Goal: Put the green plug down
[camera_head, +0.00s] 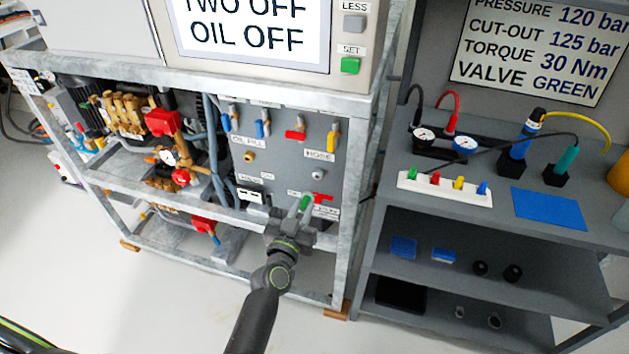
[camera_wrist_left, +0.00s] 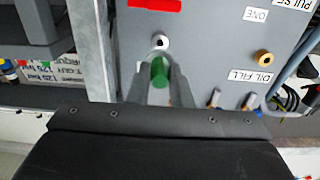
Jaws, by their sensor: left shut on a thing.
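The green plug (camera_head: 304,202) is held in my left gripper (camera_head: 298,214), in front of the lower part of the grey panel in the head view. In the left wrist view the green plug (camera_wrist_left: 159,72) sits between the two fingers of my left gripper (camera_wrist_left: 160,82), which are shut on it. A round pale port with a dark hole (camera_wrist_left: 160,41) shows on the panel just beyond the plug. The plug looks apart from this port. My right gripper is in neither view.
A white rack (camera_head: 445,193) with red, yellow and blue plugs stands on the grey bench to the right. A blue mat (camera_head: 548,208) lies bare beside it. Galvanised frame bars (camera_head: 345,200) border the panel.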

